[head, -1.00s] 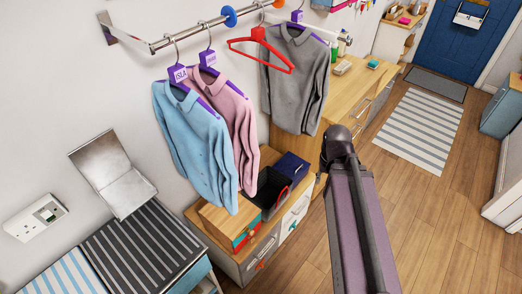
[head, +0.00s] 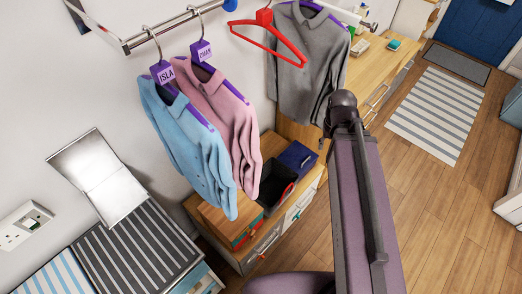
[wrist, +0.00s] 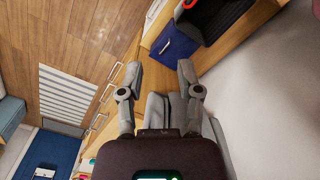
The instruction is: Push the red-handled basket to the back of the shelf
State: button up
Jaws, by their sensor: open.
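The black basket with a red handle (head: 272,178) sits on the low wooden unit (head: 270,146). The hanging pink shirt hides part of its left side. My gripper (wrist: 158,72) is open and empty in the wrist view. Its fingers point towards the low unit, apart from the basket. In the head view my arm links show, but the gripper itself cannot be made out.
A dark blue box (head: 298,157) stands just right of the basket. A wooden box (head: 230,222) stands left of it. A blue shirt (head: 188,140), pink shirt (head: 228,118) and grey shirt (head: 308,65) hang above. Open wooden floor (head: 415,215) lies to the right.

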dwell(0.3)
jog(key=m+b, duration=0.7)
jog(key=b, duration=2.1)
send_over(261, 174)
notch_tip(261, 174, down, 28)
jog(key=shift+w+a, duration=0.4)
jog(key=shift+a, duration=0.05)
jog(key=shift+f, duration=0.15)
jog(key=f+b, duration=1.3)
jog(key=b, duration=0.1)
jog(key=shift+s+d+f, duration=0.25)
jog(key=shift+d+f, duration=0.05)
jog(key=shift+d, duration=0.1)
